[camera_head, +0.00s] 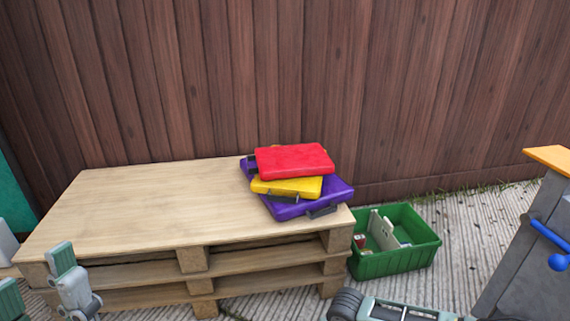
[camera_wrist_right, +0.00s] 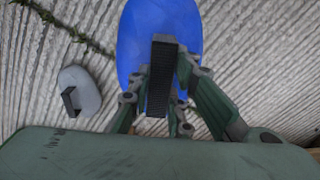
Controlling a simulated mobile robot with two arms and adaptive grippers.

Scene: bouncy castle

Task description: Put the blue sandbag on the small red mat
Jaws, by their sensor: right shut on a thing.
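The blue sandbag (camera_wrist_right: 160,25) hangs in my right gripper (camera_wrist_right: 158,95) in the right wrist view. The fingers are closed around its dark ribbed handle, and ribbed concrete shows beneath it. The sandbag does not show in the head view. A small red mat (camera_head: 295,160) lies on top of a stack on the wooden pallet table, over a yellow mat (camera_head: 288,187) and a purple mat (camera_head: 335,195). My left gripper (camera_head: 40,285) is at the lower left in front of the pallets, its fingers apart and empty.
The pallet table (camera_head: 130,205) is bare left of the stack. A green crate (camera_head: 395,262) with small items stands on the ground to its right. A grey cabinet (camera_head: 530,255) with a blue handle is at the far right. A grey sandbag (camera_wrist_right: 80,90) lies on the concrete.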

